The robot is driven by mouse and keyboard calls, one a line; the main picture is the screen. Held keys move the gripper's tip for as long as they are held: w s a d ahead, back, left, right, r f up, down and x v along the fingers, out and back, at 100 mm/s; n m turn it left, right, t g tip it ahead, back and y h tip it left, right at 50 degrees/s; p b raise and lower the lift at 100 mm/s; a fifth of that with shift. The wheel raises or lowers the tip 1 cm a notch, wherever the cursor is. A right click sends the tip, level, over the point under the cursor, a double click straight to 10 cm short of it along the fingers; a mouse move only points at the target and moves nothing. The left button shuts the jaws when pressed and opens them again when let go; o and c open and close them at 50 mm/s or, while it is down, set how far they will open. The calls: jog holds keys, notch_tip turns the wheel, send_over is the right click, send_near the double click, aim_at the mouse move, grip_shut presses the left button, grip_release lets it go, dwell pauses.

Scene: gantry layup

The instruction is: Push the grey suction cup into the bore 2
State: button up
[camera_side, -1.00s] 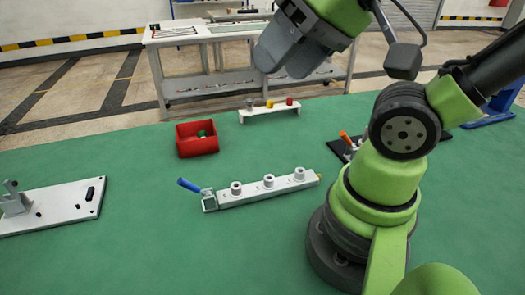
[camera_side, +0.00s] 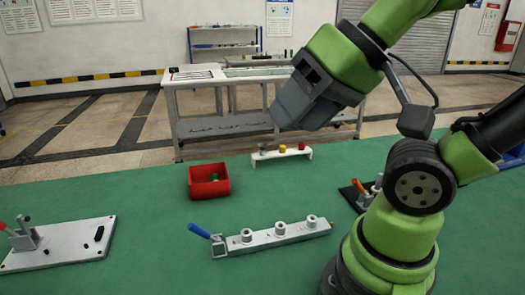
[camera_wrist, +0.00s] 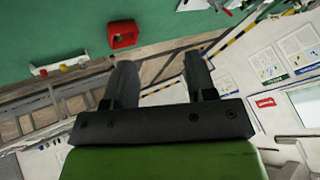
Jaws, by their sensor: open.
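A small grey piece (camera_side: 262,147), which looks like the grey suction cup, stands at the left end of a white rack (camera_side: 271,156) in the side view. Yellow (camera_side: 282,148) and red (camera_side: 301,146) pieces stand beside it. A light grey bar with three round raised bores lies on the green table; its middle bore (camera_side: 279,228) looks like bore 2, but no number is legible. My gripper (camera_side: 288,116) is in the air above the rack, tilted. In the wrist view its two fingers (camera_wrist: 158,75) are apart with nothing between them.
A red bin (camera_side: 208,183) with a green item inside is left of the rack. The bar has a blue-handled clamp (camera_side: 200,231) at its left end. A white plate (camera_side: 62,245) with a red-handled clamp lies far left. Green table between is clear.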

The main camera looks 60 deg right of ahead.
aim_at(264, 150)
jog(key=w+a+f+m+g+y, duration=0.2)
jog(key=w+f+m+g+y, duration=0.1)
jog(key=w+m+y, duration=0.7)
jog(key=w+d+f+m+t, duration=0.5)
jog(key=w+d+m+t, duration=0.35)
jog(key=w+d, duration=0.25)
jog(key=d+f+m+t+h, duration=0.6)
jog(key=d+f+m+h, duration=0.35)
jog(key=d, duration=0.35)
jog(key=s+d+f+m+h, duration=0.1)
jog(key=d+f+m+h, duration=0.1)
jog(key=f+h, duration=0.1)
jog(key=s+d+f+m+g+h, duration=0.1)
jog(key=s+d+f+m+h, duration=0.1)
jog(key=d+f+m+h, duration=0.1)
jog(key=s+d+f+m+g+h, duration=0.1)
jog(key=s+d+f+m+h, duration=0.1)
jog(key=d+f+m+h, duration=0.1)
jog(key=shift+s+d+f, duration=0.25)
jog(key=shift+f, duration=0.4)
jog(key=shift+m+h, duration=0.25)
jog(key=shift+m, duration=0.05)
jog(key=x, duration=0.4)
jog(key=shift+w+d, duration=0.15)
jog(key=shift+w, duration=0.05)
jog(key=shift+d+x, duration=0.15)
jog(key=shift+x, duration=1.15)
jog(key=shift+d+x, duration=0.15)
jog(key=shift+x, duration=1.1)
